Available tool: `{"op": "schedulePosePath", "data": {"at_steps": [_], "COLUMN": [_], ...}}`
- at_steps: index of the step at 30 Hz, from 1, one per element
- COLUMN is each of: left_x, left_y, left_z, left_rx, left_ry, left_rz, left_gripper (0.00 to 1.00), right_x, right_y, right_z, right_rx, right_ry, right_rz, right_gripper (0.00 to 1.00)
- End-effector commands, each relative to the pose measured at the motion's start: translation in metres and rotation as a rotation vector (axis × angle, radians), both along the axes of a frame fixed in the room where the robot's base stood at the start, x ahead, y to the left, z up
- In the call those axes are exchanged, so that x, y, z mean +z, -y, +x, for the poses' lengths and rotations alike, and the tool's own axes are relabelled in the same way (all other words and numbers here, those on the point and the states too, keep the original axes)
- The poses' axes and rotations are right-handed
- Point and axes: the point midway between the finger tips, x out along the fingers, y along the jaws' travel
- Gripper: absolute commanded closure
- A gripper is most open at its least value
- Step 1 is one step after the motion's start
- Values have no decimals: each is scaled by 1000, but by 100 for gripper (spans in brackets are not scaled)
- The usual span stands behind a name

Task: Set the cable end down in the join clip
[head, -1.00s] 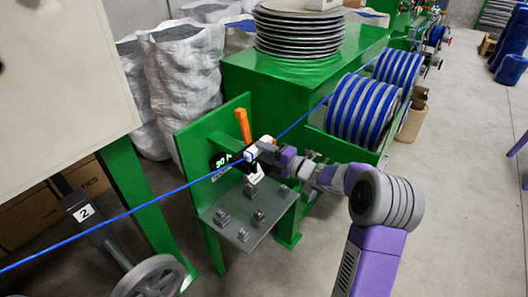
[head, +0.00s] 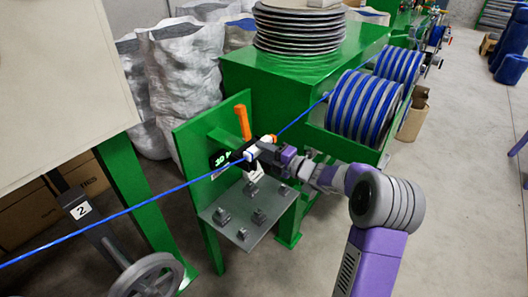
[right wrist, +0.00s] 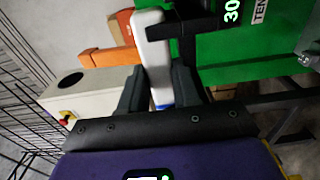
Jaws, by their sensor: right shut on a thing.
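The blue cable (head: 130,209) runs from the lower left up to the green stand and shows again beyond my right gripper, towards the blue spools. My right gripper (head: 256,152) is at the stand, beside the orange lever (head: 243,121). In the right wrist view its dark fingers (right wrist: 158,92) are shut on a white piece with a blue tip (right wrist: 155,55), seemingly the cable end. Several small grey clips (head: 259,216) stand on the grey plate (head: 229,227) below the gripper; I cannot tell which is the join clip. My left gripper is out of view.
The green stand (head: 190,150) with a small display (head: 221,159) rises behind the plate. Blue spools (head: 362,104) stand to the right on a green frame. A beige panel (head: 60,90) and a grey wheel (head: 150,280) are at the left. Open floor lies at the right.

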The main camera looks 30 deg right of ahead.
Motion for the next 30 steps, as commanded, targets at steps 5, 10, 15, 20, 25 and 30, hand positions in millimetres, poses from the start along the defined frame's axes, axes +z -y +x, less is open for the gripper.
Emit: {"op": "schedulePosePath", "data": {"at_steps": [5,10,15,20,25,30], "left_x": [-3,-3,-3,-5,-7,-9], "left_y": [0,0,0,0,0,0], "left_z": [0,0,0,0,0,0], "left_rx": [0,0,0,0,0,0], "left_ry": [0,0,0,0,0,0], "left_rz": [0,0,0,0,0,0], "left_gripper": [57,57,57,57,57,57], "right_x": [-2,-2,-2,-4,-5,-7], "right_y": [0,0,0,0,0,0], "right_z": [0,0,0,0,0,0], "right_rx": [-1,0,0,0,0,0], "right_ry": [1,1,1,1,1,1], "right_rz": [-1,-1,-1,-1,-1,-1], "right_gripper": [100,100,100,100,100,100]}}
